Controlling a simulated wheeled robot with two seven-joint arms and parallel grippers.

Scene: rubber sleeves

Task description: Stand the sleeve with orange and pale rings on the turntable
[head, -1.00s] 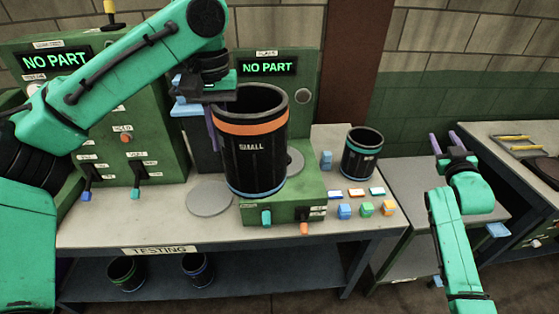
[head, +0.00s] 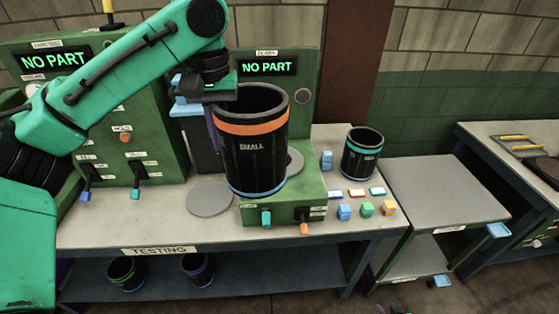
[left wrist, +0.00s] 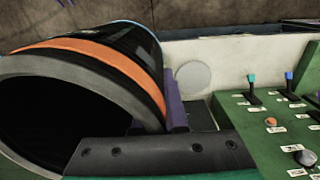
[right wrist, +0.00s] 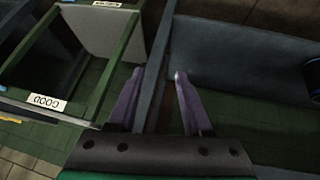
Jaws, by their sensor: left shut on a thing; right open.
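My left gripper (head: 213,122) is shut on the side of a black sleeve (head: 256,160) marked SMALL, upright in the head view. The sleeve has an orange ring near its top and a pale blue ring at its foot. It fills the left of the left wrist view (left wrist: 100,60). A grey disc (head: 295,161) on the green fixture is mostly hidden behind it. Another grey disc (head: 209,198) lies on the bench, left of the sleeve. I cannot tell which is the turntable. My right gripper (right wrist: 158,75) is open and empty, outside the head view.
A black sleeve with a teal ring (head: 362,154) stands on the bench at right, beside several coloured blocks (head: 344,211). Two sleeves (head: 127,272) (head: 198,269) stand on the lower shelf. Two displays read NO PART. A cart (head: 440,195) stands right. A GOOD bin (right wrist: 46,102) shows in the right wrist view.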

